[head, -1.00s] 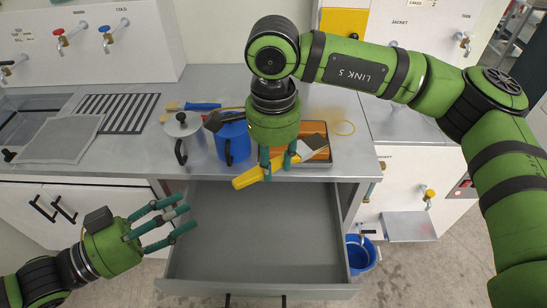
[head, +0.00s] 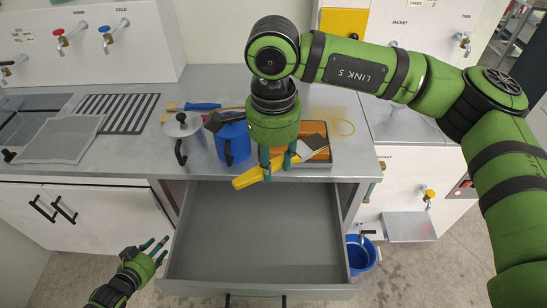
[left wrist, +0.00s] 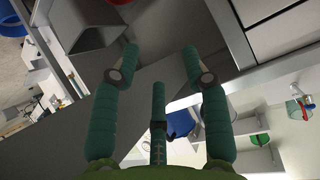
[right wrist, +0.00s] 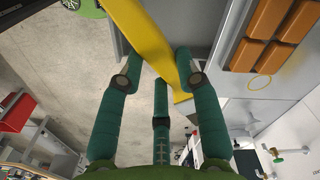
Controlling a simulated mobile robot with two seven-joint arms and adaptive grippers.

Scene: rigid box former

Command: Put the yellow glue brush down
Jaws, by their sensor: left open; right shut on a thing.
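The yellow glue brush (head: 247,178) has a yellow handle. It is held in my right gripper (head: 277,163), above the front edge of the counter and the open drawer. In the right wrist view the yellow brush (right wrist: 148,40) passes between the fingertips of the right gripper (right wrist: 155,82). The brush's far end is partly hidden by the fingers. My left gripper (head: 158,250) is open and empty, low at the left of the open drawer. In the left wrist view the left gripper's fingers (left wrist: 160,62) are spread with nothing between them.
The open grey drawer (head: 255,235) looks empty. A blue bucket (head: 362,255) is on the floor at right.

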